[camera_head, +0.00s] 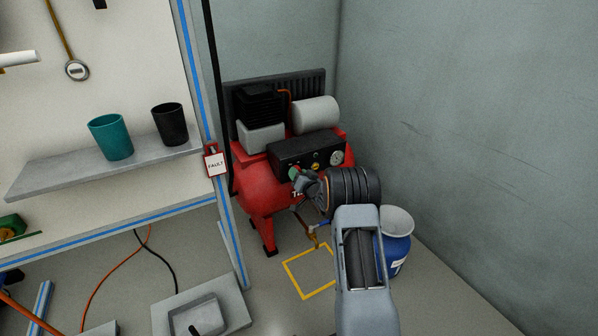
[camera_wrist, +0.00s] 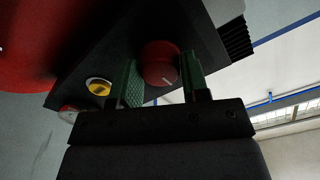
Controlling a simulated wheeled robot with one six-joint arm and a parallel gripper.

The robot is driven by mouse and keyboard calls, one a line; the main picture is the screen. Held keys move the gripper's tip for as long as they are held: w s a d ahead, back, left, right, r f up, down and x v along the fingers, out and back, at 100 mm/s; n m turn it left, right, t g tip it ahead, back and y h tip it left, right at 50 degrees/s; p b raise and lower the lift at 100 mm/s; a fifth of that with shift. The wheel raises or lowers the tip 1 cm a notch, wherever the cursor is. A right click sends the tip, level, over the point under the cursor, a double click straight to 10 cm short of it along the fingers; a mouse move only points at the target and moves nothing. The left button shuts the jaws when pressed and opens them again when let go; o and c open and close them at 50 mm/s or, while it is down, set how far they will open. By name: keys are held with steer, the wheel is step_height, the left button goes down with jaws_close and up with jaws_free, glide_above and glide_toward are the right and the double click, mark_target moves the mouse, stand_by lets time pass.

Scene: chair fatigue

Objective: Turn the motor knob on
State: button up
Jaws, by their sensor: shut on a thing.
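The red motor knob (camera_wrist: 159,62) is on the dark control panel of the red compressor. It has a small white pointer mark at its lower edge in the wrist view. My gripper (camera_wrist: 162,82) has its green fingers on either side of the knob and is shut on it. In the head view my gripper (camera_head: 298,177) reaches the left part of the control panel (camera_head: 290,153), and the knob is mostly hidden there. A yellow round part (camera_wrist: 99,87) sits beside the knob on the panel.
The compressor (camera_head: 262,193) stands in the corner beside a wall. A blue drum (camera_head: 396,252) is to the right of my arm. A shelf (camera_head: 85,173) with a teal cup (camera_head: 111,138) and a black cup (camera_head: 170,124) is at left. A FAULT tag (camera_head: 215,164) hangs at the bench post.

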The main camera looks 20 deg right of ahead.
steer(key=m+p, duration=0.2)
steer(key=m, duration=0.4)
steer(key=shift+m+p, duration=0.3)
steer(key=shift+p, duration=0.05)
stand_by(0.5)
steer(key=o, duration=0.9)
steer(key=s+p, duration=0.1)
steer(key=s, duration=0.3)
steer(key=s+d+p, duration=0.1)
steer(key=s, duration=0.4)
steer(key=s+p, duration=0.2)
steer(key=s, duration=0.2)
steer(key=shift+s+d, duration=0.3)
steer(key=shift+s, duration=0.1)
